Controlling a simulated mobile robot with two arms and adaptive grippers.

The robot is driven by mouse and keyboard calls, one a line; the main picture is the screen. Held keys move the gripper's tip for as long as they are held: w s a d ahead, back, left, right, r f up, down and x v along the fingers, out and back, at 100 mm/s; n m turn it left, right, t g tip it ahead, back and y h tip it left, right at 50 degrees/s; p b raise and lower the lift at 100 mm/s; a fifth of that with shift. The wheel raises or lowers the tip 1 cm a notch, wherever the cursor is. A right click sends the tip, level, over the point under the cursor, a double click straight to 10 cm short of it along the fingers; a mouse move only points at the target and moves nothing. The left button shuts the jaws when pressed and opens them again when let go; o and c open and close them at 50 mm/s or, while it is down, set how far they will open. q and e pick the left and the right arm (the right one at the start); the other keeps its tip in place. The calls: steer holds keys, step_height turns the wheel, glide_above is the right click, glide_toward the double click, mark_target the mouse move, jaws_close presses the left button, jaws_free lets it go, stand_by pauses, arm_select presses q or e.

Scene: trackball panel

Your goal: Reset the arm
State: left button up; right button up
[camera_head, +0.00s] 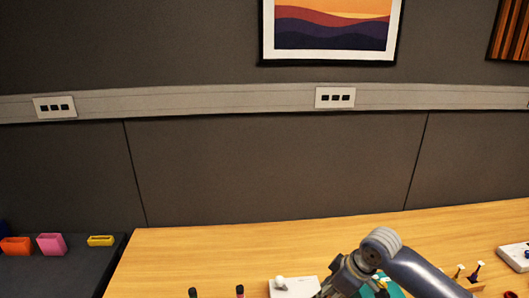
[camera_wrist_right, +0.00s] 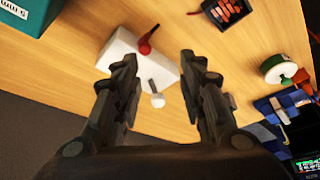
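My right gripper (camera_wrist_right: 158,57) is open and empty in the right wrist view, its two dark fingers apart. Between and beyond them lies a white panel (camera_wrist_right: 120,50) with a red handle-like part (camera_wrist_right: 148,40) and a white ball (camera_wrist_right: 157,100). No contact between the fingers and the panel is visible. In the head view my right arm comes in from the lower right, its wrist over the table beside the white panel (camera_head: 298,287); the fingertips are cut off or hidden there. My left gripper is not in view.
The wooden table (camera_head: 200,250) has free room at the back. Another white box (camera_head: 515,256) stands at the right. Pink (camera_head: 51,244), orange (camera_head: 16,246) and yellow (camera_head: 100,241) containers sit on a dark surface at left. The wrist view shows a green-and-white round object (camera_wrist_right: 278,68).

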steer(key=shift+y, duration=0.3)
steer(key=s+a+f, duration=0.1)
steer(key=s+a, duration=0.1)
steer(key=s+a+f, duration=0.2)
steer(key=s, duration=0.1)
steer(key=s+a+f, duration=0.2)
steer(key=s+a, duration=0.1)
steer(key=shift+s+f, duration=0.25)
steer(key=s+d+f+m+h, duration=0.2)
steer(key=s+d+m, duration=0.2)
steer(key=s, duration=0.6)
steer(key=s+d+f+m+h, duration=0.15)
steer(key=s+d+m, duration=0.3)
steer(key=s, duration=0.55)
step_height(320, 180, down, 27)
steer(key=s+n+b, duration=0.1)
steer(key=s, duration=0.1)
steer(key=s+d+f+g+b, duration=0.1)
steer(key=s+d+f+g, duration=0.1)
steer(key=s+f, duration=1.4)
steer(key=shift+s+d+f, duration=0.15)
steer(key=shift+s+d, duration=0.15)
steer(key=shift+d, duration=0.15)
steer(key=shift+h, duration=0.25)
